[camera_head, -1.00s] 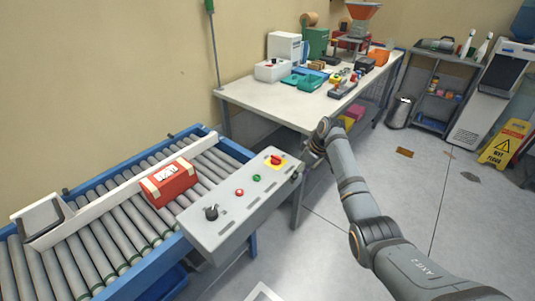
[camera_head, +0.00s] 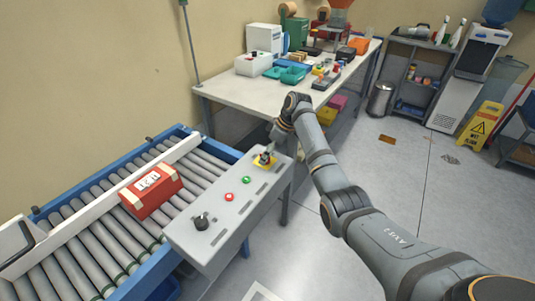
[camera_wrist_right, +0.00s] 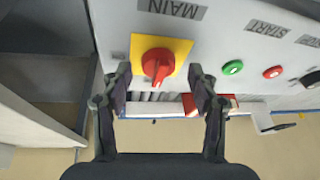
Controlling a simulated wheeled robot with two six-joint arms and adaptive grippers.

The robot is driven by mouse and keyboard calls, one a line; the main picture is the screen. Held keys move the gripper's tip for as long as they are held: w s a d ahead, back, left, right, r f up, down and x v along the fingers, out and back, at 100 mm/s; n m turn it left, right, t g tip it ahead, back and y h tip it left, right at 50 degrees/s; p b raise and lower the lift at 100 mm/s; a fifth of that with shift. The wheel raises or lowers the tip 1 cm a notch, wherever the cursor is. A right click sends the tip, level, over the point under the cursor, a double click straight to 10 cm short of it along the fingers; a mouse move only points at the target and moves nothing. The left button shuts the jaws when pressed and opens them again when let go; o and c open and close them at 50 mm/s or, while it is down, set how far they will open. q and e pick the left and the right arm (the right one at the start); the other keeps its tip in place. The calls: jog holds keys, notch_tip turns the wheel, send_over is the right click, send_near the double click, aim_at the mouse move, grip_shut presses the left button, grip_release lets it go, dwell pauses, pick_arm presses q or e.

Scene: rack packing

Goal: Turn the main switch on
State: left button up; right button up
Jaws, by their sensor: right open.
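The main switch is a red rotary knob (camera_wrist_right: 157,65) on a yellow square plate (camera_wrist_right: 178,47), under a MAIN label (camera_wrist_right: 172,8) in the right wrist view. In the head view the yellow plate (camera_head: 262,164) shows at the far end of the grey control panel (camera_head: 215,240), and the knob is mostly hidden by my gripper. My right gripper (camera_head: 267,155) is at the switch. In the wrist view its open fingers (camera_wrist_right: 160,80) stand on either side of the knob, with a gap on both sides. My left gripper is not in view.
The panel also has a green button (camera_head: 246,180), a red button (camera_head: 229,197) and a black knob (camera_head: 201,222). A red box (camera_head: 151,191) lies on the roller conveyor (camera_head: 95,232) beside it.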

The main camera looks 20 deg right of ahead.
jog(key=shift+d+f, duration=0.15)
jog(key=shift+f, duration=0.25)
